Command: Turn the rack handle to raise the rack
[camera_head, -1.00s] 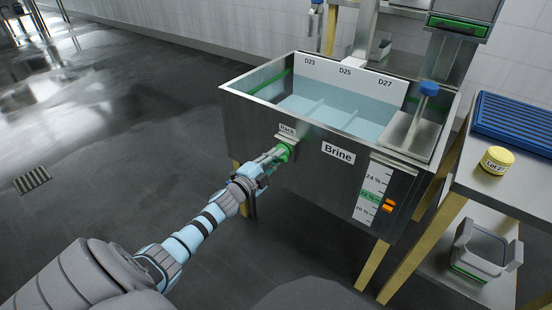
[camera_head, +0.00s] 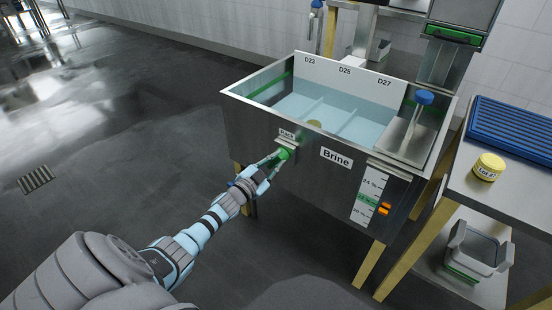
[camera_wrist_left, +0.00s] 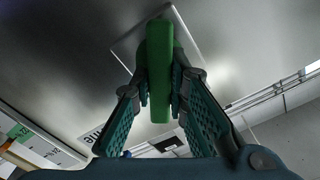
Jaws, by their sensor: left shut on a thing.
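The green rack handle (camera_head: 284,154) sits on the front wall of the steel brine tank (camera_head: 245,132), under a small "Rack" label (camera_head: 287,134). My left gripper (camera_head: 269,167) is shut on the handle. In the left wrist view the handle (camera_wrist_left: 160,55) is a long green bar between the fingers of my gripper (camera_wrist_left: 160,88). Pale divider lines, seemingly of the rack (camera_head: 346,122), show in the bluish brine, with a small yellowish round thing (camera_head: 314,124) beside them. My right gripper is out of view.
A level scale (camera_head: 367,197) with an orange marker is on the tank front. A table at right holds a blue slatted tray (camera_head: 515,125) and a yellow lot tub (camera_head: 488,167). A grey bin (camera_head: 480,250) stands on its lower shelf. Floor at left is clear.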

